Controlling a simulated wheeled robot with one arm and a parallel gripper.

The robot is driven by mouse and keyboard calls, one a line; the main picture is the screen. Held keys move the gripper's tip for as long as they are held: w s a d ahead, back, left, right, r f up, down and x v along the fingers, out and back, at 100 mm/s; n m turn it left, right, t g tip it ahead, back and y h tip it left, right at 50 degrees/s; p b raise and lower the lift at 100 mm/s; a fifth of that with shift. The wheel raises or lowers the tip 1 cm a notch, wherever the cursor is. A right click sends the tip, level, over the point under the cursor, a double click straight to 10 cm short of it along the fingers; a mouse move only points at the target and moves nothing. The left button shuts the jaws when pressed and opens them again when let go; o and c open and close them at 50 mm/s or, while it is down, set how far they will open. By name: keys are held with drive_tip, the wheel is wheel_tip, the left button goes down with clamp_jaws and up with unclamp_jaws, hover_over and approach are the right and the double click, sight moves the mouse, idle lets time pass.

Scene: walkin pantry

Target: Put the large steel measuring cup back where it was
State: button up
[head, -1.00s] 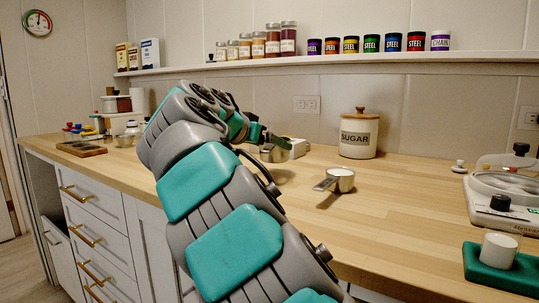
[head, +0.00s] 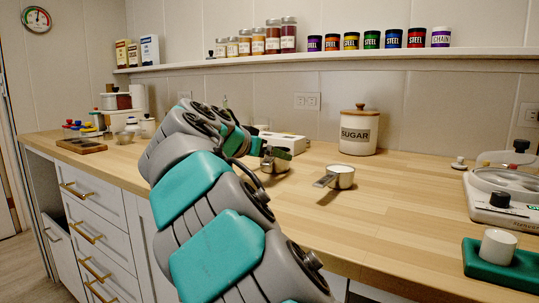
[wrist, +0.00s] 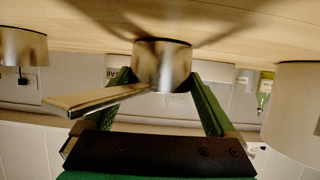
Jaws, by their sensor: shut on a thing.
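My gripper (head: 272,149) is at the middle of the counter, fingers closed around a steel measuring cup (head: 275,165). In the wrist view, which shows the counter upside down, the green fingers (wrist: 164,95) stand on both sides of this steel cup (wrist: 162,65), and its flat handle (wrist: 95,98) points left. The cup is at or just above the wood; I cannot tell if it touches. A second steel cup with white contents (head: 341,176) stands to the right, its handle toward the left front.
A sugar canister (head: 359,132) stands behind the second cup. A white box (head: 284,142) is behind my gripper. A scale (head: 505,195) and a green block with a white cylinder (head: 498,262) are at the right. The front middle counter is clear.

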drive_tip(key=o, duration=1.2)
drive_tip(key=shift+f, duration=0.1)
drive_tip(key=shift+o, duration=0.2)
drive_tip(key=shift+r, duration=0.3)
drive_tip(key=v, duration=1.1)
drive_tip(key=shift+s+a+b, duration=0.25)
drive_tip(key=shift+s+b, duration=0.05)
drive_tip(key=shift+s, duration=0.05)
